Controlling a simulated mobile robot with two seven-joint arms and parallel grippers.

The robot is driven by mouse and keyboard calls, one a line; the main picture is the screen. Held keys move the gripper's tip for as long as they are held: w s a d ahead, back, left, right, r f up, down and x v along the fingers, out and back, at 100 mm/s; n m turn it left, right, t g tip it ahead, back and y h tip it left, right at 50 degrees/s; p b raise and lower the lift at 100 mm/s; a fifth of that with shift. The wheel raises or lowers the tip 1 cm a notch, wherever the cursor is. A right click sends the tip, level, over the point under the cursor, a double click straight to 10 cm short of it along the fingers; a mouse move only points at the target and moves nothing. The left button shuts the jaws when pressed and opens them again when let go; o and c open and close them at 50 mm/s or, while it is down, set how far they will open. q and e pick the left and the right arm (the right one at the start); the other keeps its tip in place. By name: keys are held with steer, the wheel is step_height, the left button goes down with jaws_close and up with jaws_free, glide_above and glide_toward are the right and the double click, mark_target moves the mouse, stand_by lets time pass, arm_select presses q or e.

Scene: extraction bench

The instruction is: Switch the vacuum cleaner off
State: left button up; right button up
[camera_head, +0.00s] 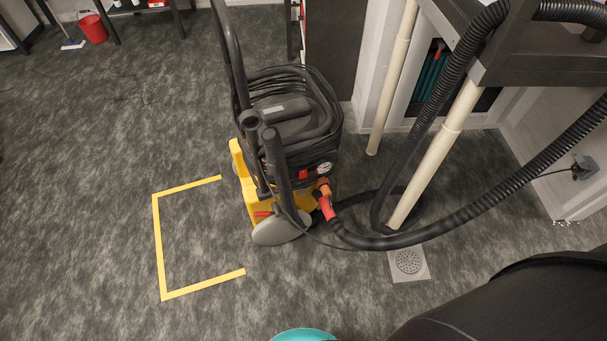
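The vacuum cleaner (285,120) stands upright on the floor in the middle of the head view. It has a yellow base (249,184), a black body wrapped in coiled cable and a tall black handle (230,50). A small red part (303,174), which looks like a switch, sits on its front beside a round gauge (324,167). I cannot tell the switch's position. A black ribbed hose (450,222) joins the cleaner low at the front through a red and orange coupling (325,200). Neither of my grippers shows in this view.
Yellow tape (158,245) marks an open-sided rectangle on clear floor left of the cleaner. Right of it stand pale pipes (436,155), a dark bench (540,62) and a wall socket (583,167). A floor drain (409,263) lies in front. A red bucket (93,28) stands far left.

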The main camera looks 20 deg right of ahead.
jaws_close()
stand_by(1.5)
